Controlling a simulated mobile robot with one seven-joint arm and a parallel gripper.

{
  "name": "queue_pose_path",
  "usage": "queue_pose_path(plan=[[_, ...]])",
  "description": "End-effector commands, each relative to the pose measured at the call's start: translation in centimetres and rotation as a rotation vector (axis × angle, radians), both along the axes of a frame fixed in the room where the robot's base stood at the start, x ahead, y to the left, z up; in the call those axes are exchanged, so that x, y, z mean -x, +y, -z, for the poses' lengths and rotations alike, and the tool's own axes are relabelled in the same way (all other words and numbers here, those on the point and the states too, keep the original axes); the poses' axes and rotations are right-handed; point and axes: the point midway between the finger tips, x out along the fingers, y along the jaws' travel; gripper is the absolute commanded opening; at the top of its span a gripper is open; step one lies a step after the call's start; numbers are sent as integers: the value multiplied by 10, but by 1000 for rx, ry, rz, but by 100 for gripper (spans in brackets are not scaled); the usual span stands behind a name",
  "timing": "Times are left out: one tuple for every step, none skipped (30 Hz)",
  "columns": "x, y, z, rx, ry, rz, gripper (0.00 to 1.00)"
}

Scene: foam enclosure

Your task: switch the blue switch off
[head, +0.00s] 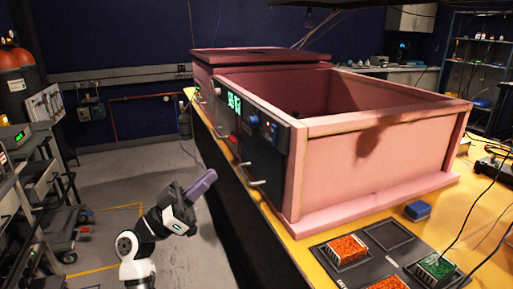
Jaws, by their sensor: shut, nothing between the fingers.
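The dark control panel (265,140) is on the front of the pink foam enclosure. Two small blue parts sit near its top: a rounded one (254,121) and, to its right, a blockier one (270,131). I cannot tell which is the blue switch, or whether it is on or off. My gripper (212,175) is at lower centre-left, its purple-grey fingers pointing up and right. It is shut and empty, lower than the panel in the picture and to its left, apart from it.
The pink enclosure (375,165) is open-topped and stands on a yellow table (300,245). Metal handles (258,183) stick out below the panel. A blue block (418,210) and a dark tray (390,247) with coloured blocks lie at right. Open floor (115,235) is left.

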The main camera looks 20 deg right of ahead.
Motion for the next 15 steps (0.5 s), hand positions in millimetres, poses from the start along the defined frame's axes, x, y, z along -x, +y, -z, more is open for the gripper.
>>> queue_pose_path(plan=[[0, 0, -1, 0, -1, -1, 0], [0, -1, -1, 0, -1, 0, 0], [0, -3, -3, 0, -1, 0, 0], [0, -4, -5, 0, -2, 1, 0], [0, -7, -7, 0, -2, 1, 0], [0, -10, -10, 1, -3, 2, 0], [0, -14, -13, 1, -3, 2, 0], [0, -18, -17, 1, -3, 3, 0], [0, -24, -22, 0, -3, 3, 0], [0, -29, -26, 0, -3, 3, 0], [0, -35, -30, 1, -2, 3, 0], [0, -42, -35, 1, -3, 3, 0], [-1, -47, -39, 1, -3, 3, 0], [-1, -52, -44, 1, -3, 3, 0], [-1, -59, -49, 1, -4, 3, 0]])
